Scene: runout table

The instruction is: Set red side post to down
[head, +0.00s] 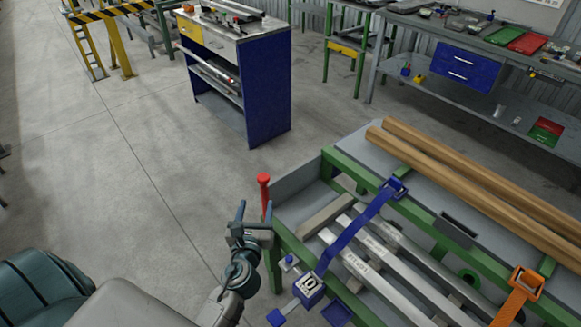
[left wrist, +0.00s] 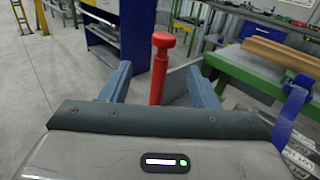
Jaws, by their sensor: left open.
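The red side post (head: 264,192) stands upright at the near left corner of the green-framed runout table (head: 282,238), with a wider round red head on top. It also shows in the left wrist view (left wrist: 158,75), between the two blue fingers. My left gripper (head: 255,209) is open, with its fingers pointing toward the post. In the wrist view the post rises beyond the gripper body between the fingers, with a gap visible on both sides. The foot of the post is hidden. My right gripper is not in view.
A blue strap (head: 350,232) with a ratchet (head: 309,288) crosses metal bars on the table. Brown beams (head: 470,180) lie on the far side, with an orange strap (head: 519,294) at right. A blue cabinet (head: 265,85) stands behind.

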